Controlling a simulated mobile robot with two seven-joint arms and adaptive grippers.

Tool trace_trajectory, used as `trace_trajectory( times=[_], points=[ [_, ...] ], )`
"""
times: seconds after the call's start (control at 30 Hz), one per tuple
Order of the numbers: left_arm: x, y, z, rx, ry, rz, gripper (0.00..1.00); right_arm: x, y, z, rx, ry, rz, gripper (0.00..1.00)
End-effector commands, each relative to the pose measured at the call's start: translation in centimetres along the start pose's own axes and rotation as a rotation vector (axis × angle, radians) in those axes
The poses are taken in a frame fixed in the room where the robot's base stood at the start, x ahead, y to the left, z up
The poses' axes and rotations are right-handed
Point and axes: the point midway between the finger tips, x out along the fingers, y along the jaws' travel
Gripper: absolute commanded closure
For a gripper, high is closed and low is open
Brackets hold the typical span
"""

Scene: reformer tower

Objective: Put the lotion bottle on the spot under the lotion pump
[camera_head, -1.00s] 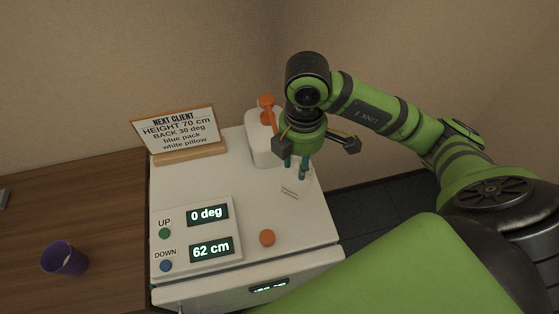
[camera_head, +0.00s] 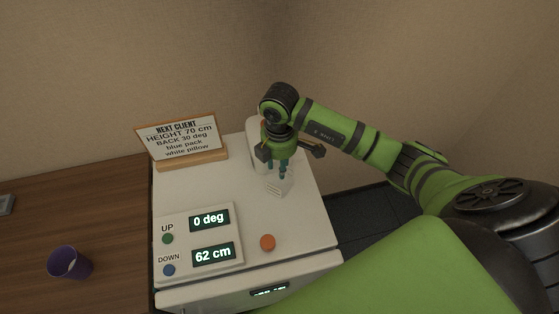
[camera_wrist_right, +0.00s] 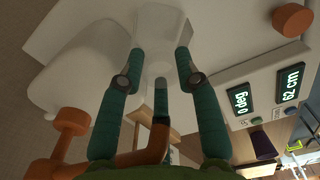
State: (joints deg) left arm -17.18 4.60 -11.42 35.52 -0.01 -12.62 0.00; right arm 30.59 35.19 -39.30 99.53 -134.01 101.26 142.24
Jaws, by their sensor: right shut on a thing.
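My right gripper (camera_head: 278,174) is shut on the lotion bottle (camera_head: 286,187), a pale, whitish bottle with a small lined label, over the white cabinet top. In the right wrist view the bottle (camera_wrist_right: 158,28) sits between the teal fingers (camera_wrist_right: 158,72). The lotion pump (camera_head: 253,130) has a white body and stands at the back of the cabinet top, mostly hidden behind my gripper in the head view. The spot under the pump cannot be made out. My left gripper is not in view.
A control panel (camera_head: 184,250) with green and blue buttons and two displays lies at the front left of the cabinet top (camera_head: 245,210). An orange button (camera_head: 267,242) is near the front edge. A client sign (camera_head: 181,139) stands behind. A purple cup (camera_head: 70,263) is on the wooden desk.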

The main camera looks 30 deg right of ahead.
Motion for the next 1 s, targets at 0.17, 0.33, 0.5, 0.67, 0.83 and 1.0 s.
trace_trajectory(
  times=[0.17, 0.33, 0.5, 0.67, 0.83, 1.0],
  points=[
    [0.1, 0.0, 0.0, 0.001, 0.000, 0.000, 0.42, 0.1, 0.0, 0.0, 0.000, 0.000, 0.000, 0.98],
    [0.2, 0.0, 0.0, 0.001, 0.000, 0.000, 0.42, 0.3, 0.0, 0.0, 0.000, 0.000, 0.001, 0.47],
    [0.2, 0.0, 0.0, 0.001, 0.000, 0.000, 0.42, 0.3, 0.0, 0.0, 0.000, 0.000, 0.000, 0.43],
    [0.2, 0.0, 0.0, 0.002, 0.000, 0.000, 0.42, 0.2, 0.0, 0.0, 0.000, 0.000, 0.000, 0.43],
    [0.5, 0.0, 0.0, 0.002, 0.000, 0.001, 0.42, -0.9, 0.1, 0.0, 0.000, 0.002, 0.005, 0.43],
    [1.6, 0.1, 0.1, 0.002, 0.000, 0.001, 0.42, -4.2, 0.2, 0.0, -0.001, 0.003, 0.008, 0.43]
  ],
)
